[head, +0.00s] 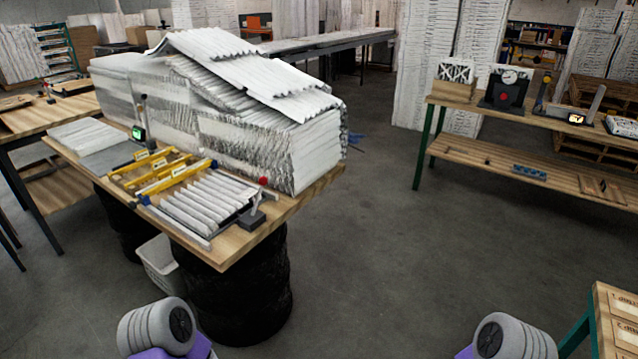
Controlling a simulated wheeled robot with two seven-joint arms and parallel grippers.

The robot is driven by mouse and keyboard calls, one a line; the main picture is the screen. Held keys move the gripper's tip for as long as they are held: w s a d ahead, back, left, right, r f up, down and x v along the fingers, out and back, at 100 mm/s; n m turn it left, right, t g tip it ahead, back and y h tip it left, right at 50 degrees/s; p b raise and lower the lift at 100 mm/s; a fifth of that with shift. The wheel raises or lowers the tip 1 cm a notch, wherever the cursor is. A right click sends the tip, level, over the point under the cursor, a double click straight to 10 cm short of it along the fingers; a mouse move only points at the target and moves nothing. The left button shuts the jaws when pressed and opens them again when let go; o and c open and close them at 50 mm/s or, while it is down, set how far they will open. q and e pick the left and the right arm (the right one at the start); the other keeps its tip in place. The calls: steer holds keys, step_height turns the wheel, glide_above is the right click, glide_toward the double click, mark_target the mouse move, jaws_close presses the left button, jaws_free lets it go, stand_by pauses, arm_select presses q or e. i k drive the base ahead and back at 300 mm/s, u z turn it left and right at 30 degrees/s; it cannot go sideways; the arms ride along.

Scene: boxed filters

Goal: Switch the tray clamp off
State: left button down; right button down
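A wooden table (232,249) stands at the left. A tray with several white pleated filters (203,203) lies on it near its front edge. At the tray's right end is a small dark clamp base (251,219) with an upright pale lever (257,202). A red knob (263,181) tops the lever. I cannot tell from here whether the clamp presses on the tray. Only rounded grey and purple parts of my arms show at the bottom edge, well apart from the table; neither gripper is in view.
Yellow-edged racks (160,172) and a small green-lit device (138,133) sit beside the tray. A tall filter stack (245,110) fills the table's back. A white bin (158,265) and black drum (245,295) stand below. The middle floor is clear; a workbench (520,164) stands right.

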mark_target(262, 181)
steer(key=z, duration=0.4)
steer(key=i, duration=1.45)
steer(key=u, duration=0.75)
